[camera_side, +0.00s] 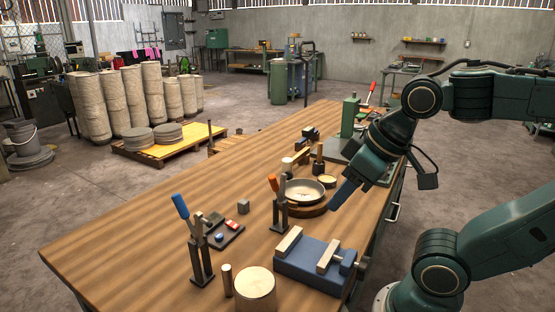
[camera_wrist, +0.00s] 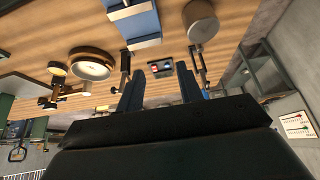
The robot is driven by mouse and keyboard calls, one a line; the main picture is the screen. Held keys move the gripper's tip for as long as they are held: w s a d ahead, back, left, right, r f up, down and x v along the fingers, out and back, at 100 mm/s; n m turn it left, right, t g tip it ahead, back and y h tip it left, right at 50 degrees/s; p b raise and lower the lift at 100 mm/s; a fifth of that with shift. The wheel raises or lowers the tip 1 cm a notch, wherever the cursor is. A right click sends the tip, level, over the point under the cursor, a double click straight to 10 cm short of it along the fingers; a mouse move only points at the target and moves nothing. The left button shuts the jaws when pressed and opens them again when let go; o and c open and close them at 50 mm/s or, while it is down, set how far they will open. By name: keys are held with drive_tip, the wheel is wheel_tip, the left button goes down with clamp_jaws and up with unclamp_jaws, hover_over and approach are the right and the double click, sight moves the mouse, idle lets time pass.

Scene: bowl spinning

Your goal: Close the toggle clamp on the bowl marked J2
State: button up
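A shallow metal bowl (camera_side: 305,191) sits on a brown round base on the bench. It also shows in the wrist view (camera_wrist: 91,67). A toggle clamp with an orange handle (camera_side: 277,202) stands at the bowl's left front, its handle raised. A second clamp with a blue handle (camera_side: 195,240) stands nearer the front left, its handle also raised. I cannot read a J2 mark on anything. My gripper (camera_side: 340,198) is above the bench, to the right of the bowl in the side view. In the wrist view its two fingers (camera_wrist: 158,88) are apart with nothing between them.
A blue vise-like fixture (camera_side: 315,265) and a pale wooden cylinder (camera_side: 255,288) stand at the front. A small dark tray (camera_side: 224,235) holds red and blue pieces. A green press (camera_side: 350,118) and red lever (camera_side: 371,92) stand behind. The bench's left side is clear.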

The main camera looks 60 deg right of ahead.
drive_tip(key=shift+w+d, duration=0.1)
drive_tip(key=shift+w, duration=0.05)
clamp_jaws()
drive_tip(key=w+d+r+n+g+h, duration=0.1)
drive_tip(key=w+d+n+g+h, duration=0.15)
drive_tip(key=w+n, duration=0.8)
drive_tip(key=w+a+f+n+g+h, duration=0.2)
drive_tip(key=w+a+n+h, duration=0.3)
drive_tip(key=w+n, duration=0.3)
drive_tip(key=f+n, duration=0.1)
drive_tip(key=n, duration=0.1)
drive_tip(key=shift+f+n, duration=0.15)
drive_tip(key=shift+n, duration=0.2)
